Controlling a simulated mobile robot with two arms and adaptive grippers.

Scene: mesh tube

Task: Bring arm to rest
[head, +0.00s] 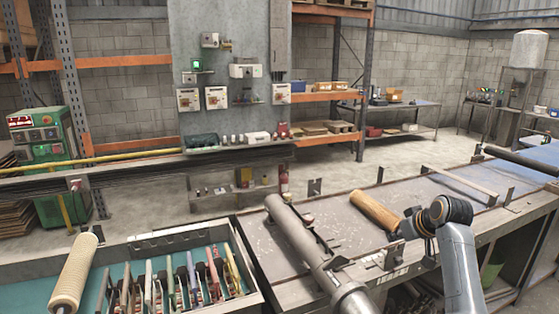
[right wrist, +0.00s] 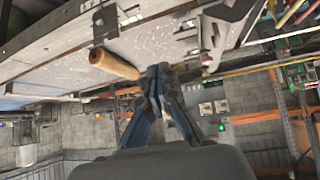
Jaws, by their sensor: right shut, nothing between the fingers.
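My right gripper (head: 410,226) is dark and shows above the bench at the right of the head view. In the right wrist view its fingers (right wrist: 158,74) are together, with nothing between them. A tan cylinder (head: 374,210) lies on the bench just left of the gripper. It also shows in the right wrist view (right wrist: 113,64), close to the fingertips; I cannot tell whether they touch it. My left gripper does not show.
A tray (head: 250,304) with several coloured-handled tools is at the lower left. Small upright brackets line the bench edges. The bench right of the tan cylinder is mostly bare. Shelves and a panel stand behind.

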